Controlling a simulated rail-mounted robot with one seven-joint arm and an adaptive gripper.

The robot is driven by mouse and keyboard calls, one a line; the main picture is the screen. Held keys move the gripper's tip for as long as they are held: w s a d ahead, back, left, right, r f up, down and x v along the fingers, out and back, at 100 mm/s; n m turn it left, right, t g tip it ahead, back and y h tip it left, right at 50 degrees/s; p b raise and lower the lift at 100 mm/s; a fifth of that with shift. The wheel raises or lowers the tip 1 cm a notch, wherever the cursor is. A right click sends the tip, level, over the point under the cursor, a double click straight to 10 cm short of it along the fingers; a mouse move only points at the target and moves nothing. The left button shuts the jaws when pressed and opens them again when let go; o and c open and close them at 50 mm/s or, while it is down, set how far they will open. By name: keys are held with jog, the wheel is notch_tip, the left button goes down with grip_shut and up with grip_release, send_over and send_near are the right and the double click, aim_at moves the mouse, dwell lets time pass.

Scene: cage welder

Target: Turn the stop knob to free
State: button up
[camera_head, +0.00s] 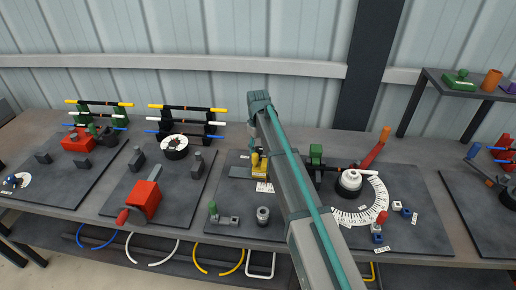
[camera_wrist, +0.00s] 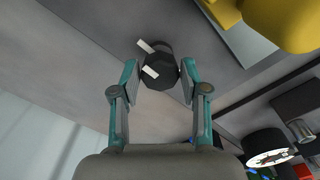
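In the wrist view a dark, many-sided knob (camera_wrist: 159,72) stands on the grey plate, likely the stop knob. It carries a white bar on its face, and another short white mark shows just beyond its edge. My gripper (camera_wrist: 159,80) has its two teal fingers open, one on each side of the knob. Narrow gaps seem to show beside the knob; I cannot tell whether either finger touches it. In the head view my arm covers the gripper and the knob.
A yellow part (camera_wrist: 285,20) is close by at the wrist view's upper right; it also shows in the head view (camera_head: 260,165). A round dial (camera_wrist: 272,160) lies at lower right. In the head view a white-capped hub (camera_head: 350,180) and red lever (camera_head: 374,150) stand right of my arm.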

aim_at(258, 149)
jog(key=shift+o, duration=1.3)
notch_tip(258, 149, up, 12)
